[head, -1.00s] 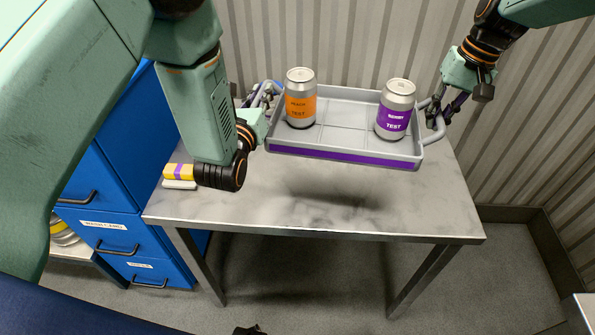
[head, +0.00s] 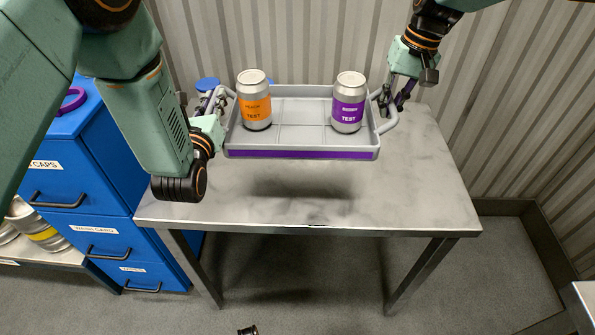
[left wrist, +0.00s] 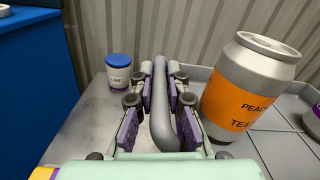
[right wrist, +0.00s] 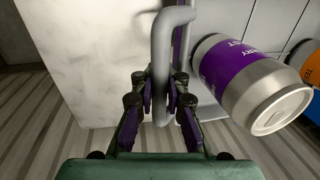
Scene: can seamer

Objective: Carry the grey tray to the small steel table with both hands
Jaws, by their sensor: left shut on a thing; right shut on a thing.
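The grey tray (head: 300,141) with a purple front stripe hangs level above a steel table (head: 400,195), its shadow on the top. An orange-labelled can (head: 255,105) stands upright on its left part and a purple-labelled can (head: 348,108) on its right part. My left gripper (head: 219,102) is shut on the tray's left handle, which shows between the fingers in the left wrist view (left wrist: 161,105). My right gripper (head: 384,98) is shut on the right handle, seen between its fingers in the right wrist view (right wrist: 162,60).
A blue drawer cabinet (head: 95,175) stands at the left of the table. A blue-lidded jar (left wrist: 119,72) stands on the table beyond my left gripper. A corrugated wall (head: 500,100) closes the back. The table's front part is clear.

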